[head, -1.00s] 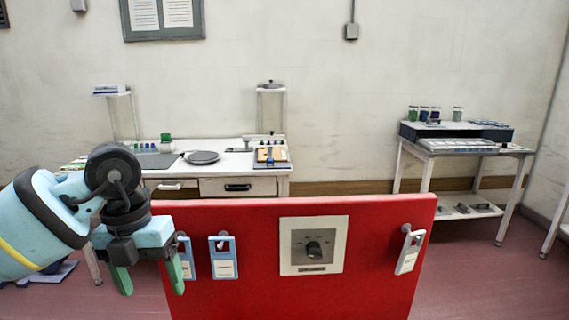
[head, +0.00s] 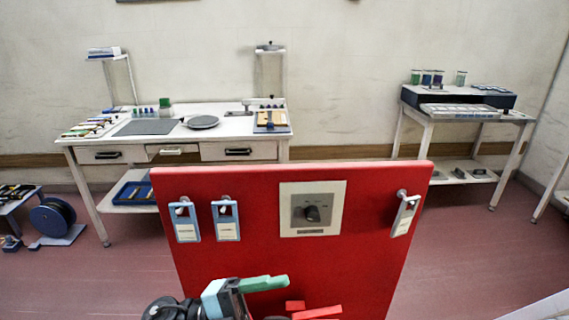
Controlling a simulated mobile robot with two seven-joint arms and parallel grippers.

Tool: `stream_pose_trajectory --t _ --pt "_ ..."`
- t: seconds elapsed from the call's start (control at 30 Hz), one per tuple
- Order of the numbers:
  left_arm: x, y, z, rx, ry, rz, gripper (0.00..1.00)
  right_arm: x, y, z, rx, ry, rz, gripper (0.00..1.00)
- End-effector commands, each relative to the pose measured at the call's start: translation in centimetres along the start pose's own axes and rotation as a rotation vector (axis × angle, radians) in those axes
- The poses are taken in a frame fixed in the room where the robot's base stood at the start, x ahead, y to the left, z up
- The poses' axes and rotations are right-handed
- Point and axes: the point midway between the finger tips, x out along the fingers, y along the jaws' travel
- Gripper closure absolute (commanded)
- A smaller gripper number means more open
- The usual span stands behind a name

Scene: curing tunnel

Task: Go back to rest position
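My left gripper (head: 275,282), with green fingers, is low in the head view, in front of the lower part of the red panel (head: 265,255). Its fingers point right and overlap, so its opening is unclear; I see nothing held in it. My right gripper (head: 312,309), with red fingers, shows only in part at the bottom edge, just below the green fingers. Its opening is also unclear.
The red panel bears a dial (head: 312,214), two blue-framed tags on hooks at left (head: 184,222) and one tag at right (head: 404,217). Behind stand a white workbench (head: 180,152) and a shelf table (head: 463,117) with jars.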

Motion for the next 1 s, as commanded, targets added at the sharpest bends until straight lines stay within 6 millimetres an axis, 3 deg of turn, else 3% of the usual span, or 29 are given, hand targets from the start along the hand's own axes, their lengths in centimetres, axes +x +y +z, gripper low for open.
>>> stream_pose_trajectory --t 0.27,0.37,0.57,0.67,0.8,0.9,1.0 --pt "-5.0 2.2 2.7 -0.26 -0.353 -0.445 0.26 -0.3 0.3 -1.6 -0.009 0.029 0.004 0.64" --pt "-8.0 4.4 3.6 -0.366 -0.512 -0.566 0.26 -0.4 0.3 -2.1 -0.01 0.038 0.005 0.64" --pt "-14.9 11.6 3.8 -0.606 -0.864 -0.738 0.26 -0.5 0.4 -3.0 -0.013 0.054 0.007 0.64" --pt "-18.4 16.3 2.6 -0.738 -1.048 -0.788 0.26 -0.6 0.5 -3.4 -0.014 0.061 0.008 0.64" --pt "-22.8 23.4 -0.9 -0.933 -1.298 -0.818 0.26 -0.7 0.5 -4.0 -0.015 0.072 0.01 0.64" --pt "-24.9 27.6 -3.9 -1.056 -1.439 -0.815 0.26 -0.8 0.6 -4.3 -0.016 0.078 0.011 0.64" --pt "-26.3 30.7 -6.6 -1.149 -1.54 -0.803 0.26 -0.8 0.6 -4.5 -0.017 0.082 0.011 0.64"
